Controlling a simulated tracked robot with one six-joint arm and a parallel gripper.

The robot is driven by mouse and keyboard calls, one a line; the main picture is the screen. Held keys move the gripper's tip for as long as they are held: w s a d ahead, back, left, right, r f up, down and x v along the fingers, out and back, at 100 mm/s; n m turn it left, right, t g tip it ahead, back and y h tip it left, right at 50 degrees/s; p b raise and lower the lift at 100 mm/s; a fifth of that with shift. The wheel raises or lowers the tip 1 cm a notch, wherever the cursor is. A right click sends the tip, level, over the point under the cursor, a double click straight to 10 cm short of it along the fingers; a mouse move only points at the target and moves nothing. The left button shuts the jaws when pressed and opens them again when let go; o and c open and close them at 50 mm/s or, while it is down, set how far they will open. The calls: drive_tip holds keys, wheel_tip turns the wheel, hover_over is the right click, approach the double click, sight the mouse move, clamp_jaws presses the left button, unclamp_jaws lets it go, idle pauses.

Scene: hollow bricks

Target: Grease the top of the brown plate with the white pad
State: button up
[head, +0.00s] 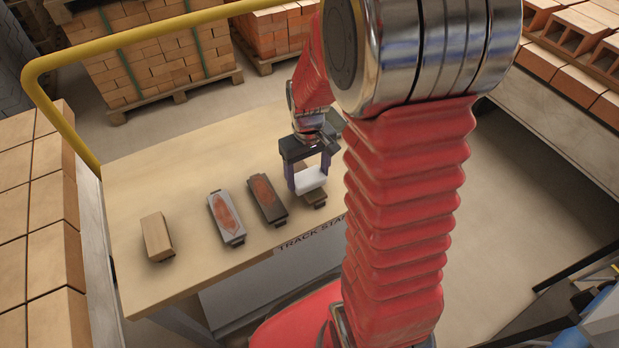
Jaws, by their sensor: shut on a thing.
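My gripper (309,177) is shut on the white pad (311,182), with its purple-grey fingers on either side of it. The pad is over the brown plate (317,199), the rightmost of the pieces in a row on the table. Only the near end and an edge of this plate show; the pad and gripper hide most of its top. I cannot tell whether the pad touches the plate.
On the pale table (185,165), a dark plate with a reddish top (267,199), a grey plate with a reddish top (226,217) and a tan block (157,237) stand left of my gripper. A yellow rail (140,38) bounds the back.

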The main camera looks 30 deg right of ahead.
drive_tip(key=shift+w+f, duration=0.1)
drive_tip(key=shift+w, duration=0.75)
drive_tip(key=shift+w, duration=1.85)
drive_tip(key=shift+w, duration=1.8)
drive_tip(key=shift+r, duration=3.05)
